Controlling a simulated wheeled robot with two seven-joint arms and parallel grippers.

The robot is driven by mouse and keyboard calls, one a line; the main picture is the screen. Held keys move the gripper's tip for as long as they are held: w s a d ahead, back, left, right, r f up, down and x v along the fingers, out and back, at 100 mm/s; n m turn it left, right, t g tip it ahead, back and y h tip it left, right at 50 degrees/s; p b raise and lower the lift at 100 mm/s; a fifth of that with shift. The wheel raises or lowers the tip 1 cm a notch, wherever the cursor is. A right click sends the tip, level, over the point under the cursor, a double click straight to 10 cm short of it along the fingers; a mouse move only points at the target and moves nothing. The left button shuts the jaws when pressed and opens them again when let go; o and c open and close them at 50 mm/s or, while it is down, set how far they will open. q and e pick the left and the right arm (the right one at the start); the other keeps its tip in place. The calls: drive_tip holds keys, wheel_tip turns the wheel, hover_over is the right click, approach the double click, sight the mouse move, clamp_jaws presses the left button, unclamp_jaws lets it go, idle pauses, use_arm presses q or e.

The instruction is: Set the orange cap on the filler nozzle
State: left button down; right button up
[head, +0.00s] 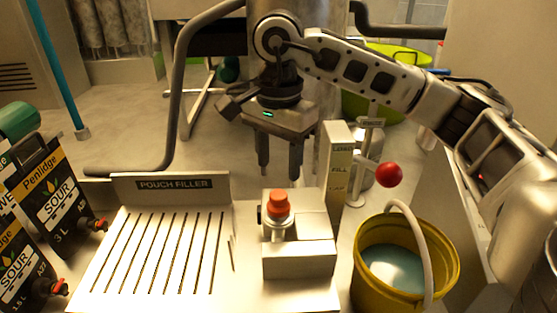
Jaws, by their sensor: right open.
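The orange cap (279,204) sits upright on top of a silver fitting, which looks like the filler nozzle (278,232), at the front left of the metal filler block (305,259). Whether the cap is fully seated cannot be told. My right gripper (279,175) points down above and behind the cap, with its two fingers apart and nothing between them. It is clear of the cap. My left gripper is not in view.
A slotted tray with a "POUCH FILLER" backplate (174,184) lies left of the block. A labelled post (336,165) and a red ball-topped lever (389,175) stand right. A yellow bucket (440,285) is at front right. Black "SOUR" pouches (52,195) stand at far left.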

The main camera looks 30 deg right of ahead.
drive_tip(key=shift+r+p, duration=0.4)
drive_tip(key=shift+r, duration=0.4)
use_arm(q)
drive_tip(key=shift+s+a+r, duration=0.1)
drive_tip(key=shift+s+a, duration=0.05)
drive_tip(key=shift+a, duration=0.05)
use_arm(e)
drive_tip(key=shift+r, duration=0.2)
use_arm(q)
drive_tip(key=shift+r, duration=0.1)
